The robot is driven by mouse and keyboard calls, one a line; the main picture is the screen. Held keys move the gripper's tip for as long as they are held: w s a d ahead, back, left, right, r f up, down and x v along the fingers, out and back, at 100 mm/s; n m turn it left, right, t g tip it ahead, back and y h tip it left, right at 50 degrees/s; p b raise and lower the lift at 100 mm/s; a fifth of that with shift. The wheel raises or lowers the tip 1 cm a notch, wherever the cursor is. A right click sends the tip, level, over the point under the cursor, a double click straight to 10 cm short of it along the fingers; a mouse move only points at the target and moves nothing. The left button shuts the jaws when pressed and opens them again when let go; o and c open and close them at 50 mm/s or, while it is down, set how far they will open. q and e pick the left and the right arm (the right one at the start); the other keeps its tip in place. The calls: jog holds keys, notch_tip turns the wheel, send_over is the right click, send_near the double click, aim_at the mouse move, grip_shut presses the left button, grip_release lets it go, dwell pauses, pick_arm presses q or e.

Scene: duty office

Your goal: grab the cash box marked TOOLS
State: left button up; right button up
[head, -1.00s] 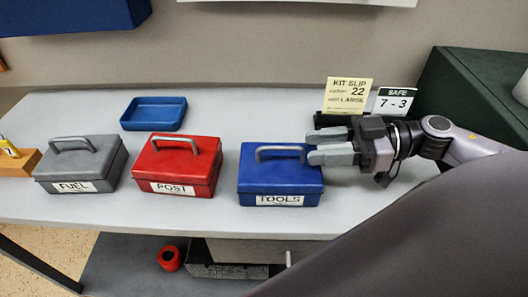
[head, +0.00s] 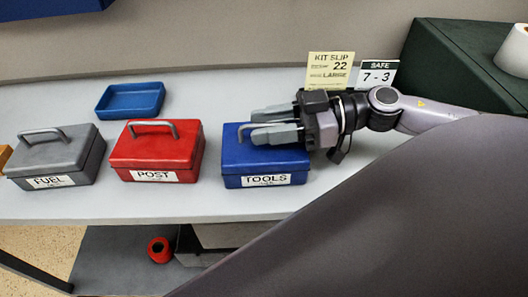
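The blue cash box labelled TOOLS (head: 232,161) stands on the grey table, rightmost of three boxes. My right gripper (head: 252,125) is over the top of it, reaching in from the right, fingers pointing left. Its two fingers are apart, with a gap between them. They cover most of the box's grey handle; only the handle's left end (head: 242,130) shows, near the fingertips. I cannot tell whether the fingers touch it. My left gripper is not in view.
A red POST box (head: 155,150) and a grey FUEL box (head: 60,158) stand to the left. A blue tray (head: 130,101) lies behind them. A kit slip (head: 330,69) and a SAFE 7-3 card (head: 377,74) stand behind my gripper. A dark green case (head: 465,75) is at right.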

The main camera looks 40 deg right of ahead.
jog(key=shift+w+a, duration=0.2)
jog(key=shift+a, duration=0.15)
jog(key=shift+f, duration=0.1)
grip_shut()
dwell(1.2)
